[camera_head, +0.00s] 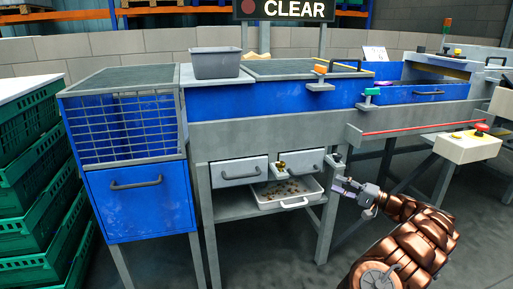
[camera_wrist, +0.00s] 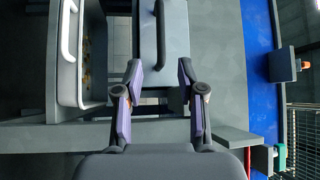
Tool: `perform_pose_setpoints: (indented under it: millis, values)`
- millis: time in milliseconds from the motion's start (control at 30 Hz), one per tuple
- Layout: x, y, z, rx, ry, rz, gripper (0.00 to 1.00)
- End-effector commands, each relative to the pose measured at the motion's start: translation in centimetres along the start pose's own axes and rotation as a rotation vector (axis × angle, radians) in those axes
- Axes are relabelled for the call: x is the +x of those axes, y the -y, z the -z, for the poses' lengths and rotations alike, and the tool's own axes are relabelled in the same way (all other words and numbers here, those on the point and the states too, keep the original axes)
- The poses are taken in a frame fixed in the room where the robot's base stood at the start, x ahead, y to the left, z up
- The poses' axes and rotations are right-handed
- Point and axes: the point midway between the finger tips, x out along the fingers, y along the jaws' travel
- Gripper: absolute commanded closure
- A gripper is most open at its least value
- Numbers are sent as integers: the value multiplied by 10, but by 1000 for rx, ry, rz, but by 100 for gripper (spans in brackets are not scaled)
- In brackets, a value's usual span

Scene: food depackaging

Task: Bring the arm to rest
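My copper-coloured arm (camera_head: 400,240) reaches in from the lower right in the head view. Its gripper (camera_head: 344,186) is just right of the bench's right front leg, near the small right drawer (camera_head: 300,161). In the wrist view my gripper (camera_wrist: 160,95) has its two purple-grey fingers spread apart with nothing held between them. Beyond the fingers are a grey drawer front with a bar handle (camera_wrist: 160,35) and a grey bench edge. I cannot tell the exact gap between the fingers and the bench.
A white tray (camera_head: 312,203) with brown bits lies on the shelf below the drawers. A grey bin (camera_head: 216,64) stands on the bench. A blue cabinet (camera_head: 140,200) and green crates (camera_head: 35,215) are left. A control box with a red button (camera_head: 468,148) is right.

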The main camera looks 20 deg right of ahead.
Motion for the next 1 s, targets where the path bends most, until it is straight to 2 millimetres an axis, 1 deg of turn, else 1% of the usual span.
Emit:
perform_pose_setpoints:
  millis: [67,167,267,367,400,467,500,567,600,667,700,767,800,833,900,967,1000]
  values:
    - [3,3,-1,2,5,1,61]
    - [19,20,-6,15,32,4,61]
    - [48,48,-20,42,86,6,61]
    - [86,85,-43,79,166,2,61]
    - [100,98,-53,93,200,-5,61]
    - [120,120,-71,112,251,-15,61]
    - [133,133,-84,124,286,-25,61]
    - [150,152,-102,139,335,-44,61]
    - [161,166,-115,145,367,-57,61]
    - [177,184,-136,160,419,-83,61]
    - [185,197,-150,164,451,-100,61]
    - [197,216,-172,170,500,-128,61]
    - [204,227,-188,176,535,-150,61]
    - [208,236,-199,176,559,-166,61]
    - [217,255,-225,177,612,-208,61]
    - [222,271,-248,175,656,-248,61]
    - [225,281,-263,173,684,-275,61]
